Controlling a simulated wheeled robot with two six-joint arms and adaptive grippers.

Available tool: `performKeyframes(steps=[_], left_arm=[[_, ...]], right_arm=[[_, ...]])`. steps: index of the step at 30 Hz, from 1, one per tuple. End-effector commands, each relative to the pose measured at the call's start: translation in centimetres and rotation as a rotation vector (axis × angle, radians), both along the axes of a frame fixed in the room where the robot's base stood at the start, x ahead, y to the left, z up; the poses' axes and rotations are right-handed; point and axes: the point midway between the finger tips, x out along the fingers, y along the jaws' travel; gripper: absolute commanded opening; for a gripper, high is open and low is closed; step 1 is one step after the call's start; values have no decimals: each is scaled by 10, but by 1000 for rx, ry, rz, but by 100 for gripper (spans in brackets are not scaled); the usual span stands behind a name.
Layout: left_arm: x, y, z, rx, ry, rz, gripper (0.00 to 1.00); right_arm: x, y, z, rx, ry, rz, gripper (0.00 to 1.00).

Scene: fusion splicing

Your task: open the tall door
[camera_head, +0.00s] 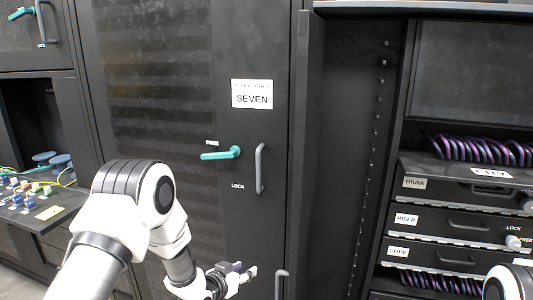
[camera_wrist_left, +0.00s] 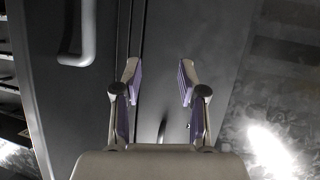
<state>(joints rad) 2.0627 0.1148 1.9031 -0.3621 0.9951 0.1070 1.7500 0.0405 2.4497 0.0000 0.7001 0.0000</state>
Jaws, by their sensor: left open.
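The tall dark door (camera_head: 175,120) with the SEVEN label (camera_head: 252,94) looks shut in the head view. Its teal lever (camera_head: 221,154) lies about level, pointing left, just below the word FREE; LOCK is printed lower down. A grey vertical handle (camera_head: 260,168) stands to the right of the lever. My left gripper (camera_head: 247,276) is low in front of the door, below the lever and handle. In the left wrist view its fingers (camera_wrist_left: 158,82) are apart with nothing between them. A grey bar handle (camera_wrist_left: 88,30) shows at upper left there; I cannot tell which one.
Another grey handle (camera_head: 281,284) is at the bottom, right of my left gripper. An open bay with drawers (camera_head: 440,222) and purple cables (camera_head: 485,150) is at the right. A side shelf (camera_head: 42,213) with small coloured parts is at the left.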

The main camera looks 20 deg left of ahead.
Motion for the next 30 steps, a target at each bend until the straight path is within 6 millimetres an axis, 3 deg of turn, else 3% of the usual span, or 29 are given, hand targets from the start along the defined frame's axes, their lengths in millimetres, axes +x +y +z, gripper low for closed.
performKeyframes(steps=[1,3,6,9,14,23,30], left_arm=[[32,4,70,-1,-125,-8,41],[60,10,145,2,-262,-14,41],[75,18,222,2,-378,-4,41],[77,20,255,-1,-421,1,41],[91,16,259,2,-426,-2,41],[144,3,258,0,-424,0,41],[152,1,255,0,-421,0,41]], right_arm=[[0,0,14,0,0,0,40],[0,0,22,0,0,0,40],[0,0,29,0,0,1,40],[0,0,32,0,0,1,40],[0,0,37,0,1,1,40],[0,0,54,0,0,1,40],[0,0,54,0,1,1,40]])
